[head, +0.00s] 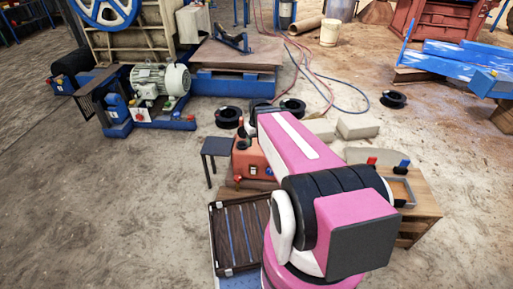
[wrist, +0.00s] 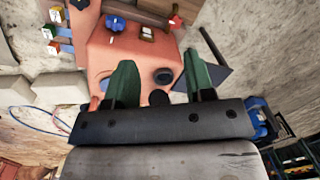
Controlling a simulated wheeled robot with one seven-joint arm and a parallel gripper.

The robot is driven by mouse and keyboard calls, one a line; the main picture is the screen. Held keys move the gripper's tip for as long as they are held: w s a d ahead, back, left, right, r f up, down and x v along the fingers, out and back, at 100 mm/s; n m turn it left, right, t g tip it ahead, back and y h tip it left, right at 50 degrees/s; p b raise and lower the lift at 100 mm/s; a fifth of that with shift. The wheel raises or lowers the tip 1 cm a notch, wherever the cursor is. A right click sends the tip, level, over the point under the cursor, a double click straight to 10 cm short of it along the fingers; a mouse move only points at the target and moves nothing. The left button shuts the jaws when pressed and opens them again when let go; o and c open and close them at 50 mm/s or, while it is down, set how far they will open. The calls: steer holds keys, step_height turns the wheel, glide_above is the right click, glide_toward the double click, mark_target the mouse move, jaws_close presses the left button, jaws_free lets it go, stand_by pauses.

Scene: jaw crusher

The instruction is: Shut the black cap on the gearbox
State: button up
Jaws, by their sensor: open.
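The orange-red gearbox (wrist: 135,52) fills the middle of the wrist view. In the head view the gearbox (head: 250,160) is partly hidden behind my pink arm. A round black piece, which looks like the cap (wrist: 163,76), sits on the gearbox face between my fingers in the wrist view. I cannot tell whether it is open or shut. A second dark round shape (wrist: 158,97) shows just above the gripper's edge.
A blue knob (wrist: 115,23) and a red handle (wrist: 175,22) stand on the gearbox. A small dark table (head: 216,147) is left of it, a wooden bench (head: 425,195) right, and a slatted tray (head: 240,232) in front. Open ground lies further left.

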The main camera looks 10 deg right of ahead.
steer(key=shift+m+h, duration=0.3)
steer(key=shift+m, duration=0.5)
steer(key=shift+s+a+r, duration=0.1)
steer(key=shift+s+r, duration=0.1)
steer(key=shift+s, duration=0.6)
steer(key=shift+s+a+r, duration=0.1)
steer(key=shift+s+r, duration=0.15)
steer(key=shift+s, duration=0.6)
steer(key=shift+s+a+r, duration=0.1)
steer(key=shift+s+r, duration=0.1)
steer(key=shift+s, duration=0.6)
